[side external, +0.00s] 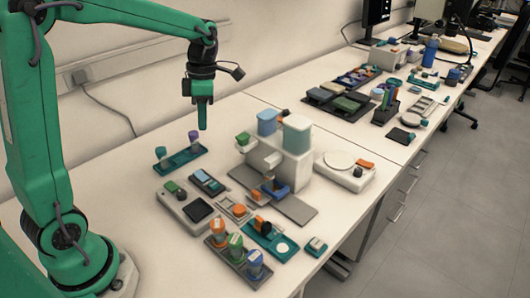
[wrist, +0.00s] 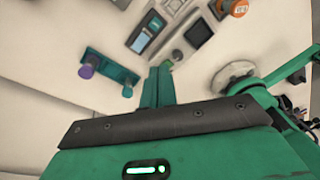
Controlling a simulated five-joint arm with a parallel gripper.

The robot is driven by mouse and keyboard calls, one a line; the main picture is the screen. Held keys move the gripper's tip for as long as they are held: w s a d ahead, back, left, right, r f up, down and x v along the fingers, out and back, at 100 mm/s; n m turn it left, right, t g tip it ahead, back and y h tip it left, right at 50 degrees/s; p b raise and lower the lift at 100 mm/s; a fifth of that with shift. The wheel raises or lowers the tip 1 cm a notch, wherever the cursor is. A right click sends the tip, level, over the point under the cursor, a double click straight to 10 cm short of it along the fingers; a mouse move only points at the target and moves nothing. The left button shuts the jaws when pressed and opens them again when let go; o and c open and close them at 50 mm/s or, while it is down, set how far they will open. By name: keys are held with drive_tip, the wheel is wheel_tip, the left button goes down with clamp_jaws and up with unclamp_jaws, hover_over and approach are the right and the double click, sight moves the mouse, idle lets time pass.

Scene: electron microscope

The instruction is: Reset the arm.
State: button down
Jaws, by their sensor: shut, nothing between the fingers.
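My gripper (side external: 203,115) hangs pointing down above the back part of the bench in the side external view. Its green fingers are shut with nothing between them. In the wrist view the closed fingers (wrist: 158,86) show at the middle, over bare white bench. My gripper is well above the bench and touches nothing. The teal rack (side external: 181,160) with two capped vials stands below it, to the left in the side external view. The same rack shows in the wrist view (wrist: 108,68), left of the fingers.
The microscope-like device (side external: 292,150) with blue and teal cylinders stands to the right. A grey device with a dark screen (side external: 197,209), a vial rack (side external: 238,262) and a round-plate instrument (side external: 345,170) stand nearby. The bench behind my gripper is clear up to the wall.

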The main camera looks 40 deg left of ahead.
drive_tip(key=s+d+r+m+t, duration=0.2)
drive_tip(key=s+m, duration=0.5)
drive_tip(key=m, duration=0.7)
drive_tip(key=s+d+r+m+t, duration=0.2)
drive_tip(key=s+d+m+t, duration=0.2)
drive_tip(key=s+m, duration=0.4)
drive_tip(key=m+t, duration=0.1)
drive_tip(key=m, duration=0.6)
drive_tip(key=shift+d+r, duration=0.25)
drive_tip(key=shift+d, duration=0.15)
